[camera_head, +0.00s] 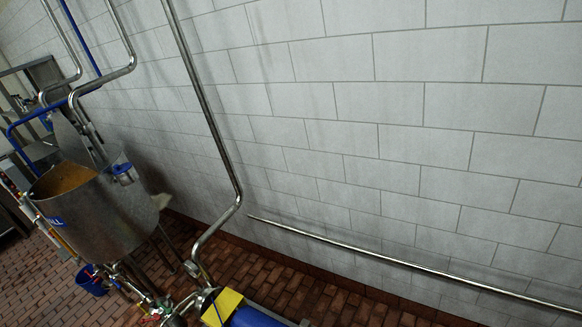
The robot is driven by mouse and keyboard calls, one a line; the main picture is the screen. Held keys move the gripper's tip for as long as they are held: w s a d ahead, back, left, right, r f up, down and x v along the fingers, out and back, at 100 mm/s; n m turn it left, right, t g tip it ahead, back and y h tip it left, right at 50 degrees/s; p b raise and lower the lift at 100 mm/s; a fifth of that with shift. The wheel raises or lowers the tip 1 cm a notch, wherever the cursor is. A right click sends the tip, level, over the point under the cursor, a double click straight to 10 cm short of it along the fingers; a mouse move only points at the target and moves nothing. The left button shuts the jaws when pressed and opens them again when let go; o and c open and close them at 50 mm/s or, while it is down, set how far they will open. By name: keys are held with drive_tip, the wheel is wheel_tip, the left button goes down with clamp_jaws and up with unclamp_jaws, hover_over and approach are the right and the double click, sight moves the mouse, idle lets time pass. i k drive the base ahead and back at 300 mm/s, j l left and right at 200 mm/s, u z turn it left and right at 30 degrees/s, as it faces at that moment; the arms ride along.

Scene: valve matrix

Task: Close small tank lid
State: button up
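A round stainless steel tank (110,220) stands on legs at the left of the view, which is tilted. Its top is open and a brown surface shows inside. A grey metal plate that looks like its lid (72,140) stands raised at the far rim, next to pipes. The hinge is too small to make out. My gripper does not show in the view.
Steel pipes (205,105) run down the white tiled wall (400,130), and a long rail (400,262) runs low along it. A blue bucket (92,281) stands on the brick floor (275,275). A blue and yellow machine (235,308) sits at the bottom edge.

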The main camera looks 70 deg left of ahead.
sight(73, 148)
drive_tip(key=u, duration=3.3)
drive_tip(key=i+j+u, duration=0.1)
drive_tip(key=j, duration=0.2)
drive_tip(key=i+j+u, duration=0.3)
drive_tip(key=i+j, duration=0.3)
drive_tip(key=i+j+u, duration=0.25)
drive_tip(key=i+j, duration=0.5)
drive_tip(key=i, duration=0.45)
drive_tip(key=i+j, duration=0.1)
drive_tip(key=i, duration=0.45)
drive_tip(key=i+j+z, duration=0.1)
drive_tip(key=i, duration=0.45)
drive_tip(key=i+l+z, duration=0.1)
drive_tip(key=i+z, duration=0.7)
drive_tip(key=i+j+z, duration=0.35)
drive_tip(key=i, duration=0.2)
drive_tip(key=i+l+z, duration=0.15)
drive_tip(key=i, duration=0.35)
drive_tip(key=i+l+z, duration=0.1)
drive_tip(key=i, duration=0.4)
